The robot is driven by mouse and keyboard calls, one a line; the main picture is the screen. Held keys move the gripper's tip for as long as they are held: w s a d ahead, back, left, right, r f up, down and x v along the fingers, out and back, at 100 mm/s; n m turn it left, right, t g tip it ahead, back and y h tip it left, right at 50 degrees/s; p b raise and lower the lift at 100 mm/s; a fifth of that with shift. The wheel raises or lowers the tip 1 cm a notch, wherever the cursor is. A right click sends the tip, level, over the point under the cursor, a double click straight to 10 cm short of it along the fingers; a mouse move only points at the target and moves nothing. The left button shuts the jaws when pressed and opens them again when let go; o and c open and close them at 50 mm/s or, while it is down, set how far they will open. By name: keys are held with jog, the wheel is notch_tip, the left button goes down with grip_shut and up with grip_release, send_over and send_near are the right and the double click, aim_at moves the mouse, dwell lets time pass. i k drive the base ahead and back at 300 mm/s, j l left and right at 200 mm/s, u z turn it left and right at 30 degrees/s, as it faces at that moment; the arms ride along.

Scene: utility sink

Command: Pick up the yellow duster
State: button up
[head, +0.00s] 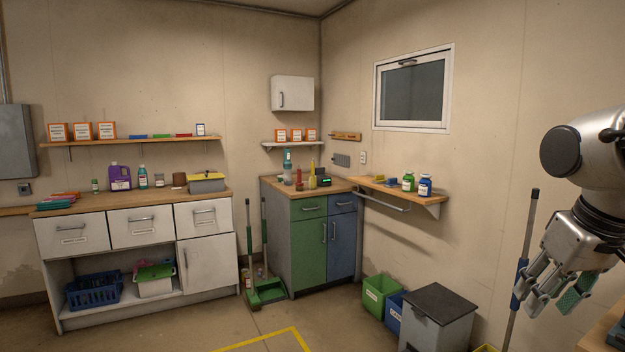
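I cannot single out a yellow duster for certain. A flat yellow thing (206,176) lies on top of a grey box at the right end of the left counter; it is too small to tell if it is cloth. A small yellow item (379,180) sits beside a blue one on the right wall shelf. My gripper (552,296) hangs at the right edge, fingers pointing down, far from both. A green textured piece (575,293) shows at its fingers; I cannot tell whether it is held or lies behind.
The left counter (150,203) holds bottles and folded coloured cloths (57,201). A green and blue cabinet (308,240) stands in the corner. Green (379,293) and blue bins and a grey bin (437,318) stand along the right wall. A blue-gripped pole (520,270) stands near my gripper. The middle floor is clear.

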aim_at(311, 178)
jog(key=i+j+u, duration=0.25)
jog(key=i+u, duration=0.2)
jog(key=i+j+u, duration=0.1)
jog(key=i+u, duration=0.75)
jog(key=i, duration=0.6)
jog(key=i+j+z, duration=0.15)
jog(key=i, duration=0.45)
jog(key=i+l+z, duration=0.1)
jog(key=i+z, duration=1.05)
jog(key=i+l+z, duration=0.25)
jog(key=i, duration=0.2)
jog(key=i+z, duration=0.2)
jog(key=i, duration=0.25)
jog(key=i+l+u, duration=0.1)
jog(key=i+l, duration=0.3)
jog(key=i, duration=0.05)
